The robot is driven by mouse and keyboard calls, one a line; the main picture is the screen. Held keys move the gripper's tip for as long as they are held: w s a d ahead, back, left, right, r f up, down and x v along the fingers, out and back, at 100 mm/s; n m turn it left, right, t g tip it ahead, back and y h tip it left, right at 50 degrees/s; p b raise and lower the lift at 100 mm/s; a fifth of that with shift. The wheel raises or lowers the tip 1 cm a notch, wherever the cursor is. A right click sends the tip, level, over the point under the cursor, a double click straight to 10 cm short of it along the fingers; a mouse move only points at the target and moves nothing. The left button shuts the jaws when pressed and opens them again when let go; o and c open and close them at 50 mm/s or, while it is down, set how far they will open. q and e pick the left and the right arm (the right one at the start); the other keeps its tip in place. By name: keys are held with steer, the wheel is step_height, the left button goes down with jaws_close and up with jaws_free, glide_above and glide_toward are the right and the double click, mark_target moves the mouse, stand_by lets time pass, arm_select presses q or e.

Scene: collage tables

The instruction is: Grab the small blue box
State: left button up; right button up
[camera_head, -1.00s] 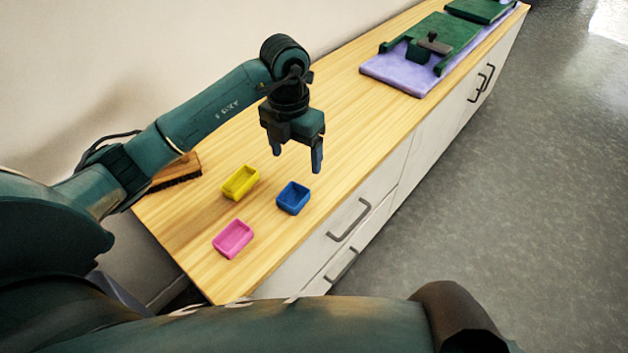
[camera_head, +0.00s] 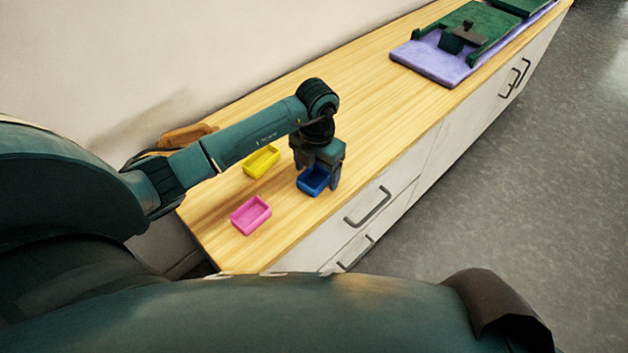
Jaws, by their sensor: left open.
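The small blue box (camera_head: 314,181) is an open-topped tray on the wooden counter, near its front edge. My left gripper (camera_head: 316,184) points down over it, with its fingers open. One finger shows at the box's right side and the other at its left. The gripper's body hides the back part of the box. I cannot tell whether the fingers touch it. My right gripper is not in view.
A yellow box (camera_head: 262,161) and a pink box (camera_head: 251,214) stand to the left on the counter (camera_head: 380,120). A brown brush (camera_head: 187,135) lies behind my left arm. A purple mat (camera_head: 440,63) with green items lies at the far end. Drawer handles (camera_head: 368,206) stick out below.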

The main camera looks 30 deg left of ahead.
arm_select(q)
steer(key=shift+f, duration=0.35)
steer(key=shift+c, duration=0.2)
steer(key=c, duration=1)
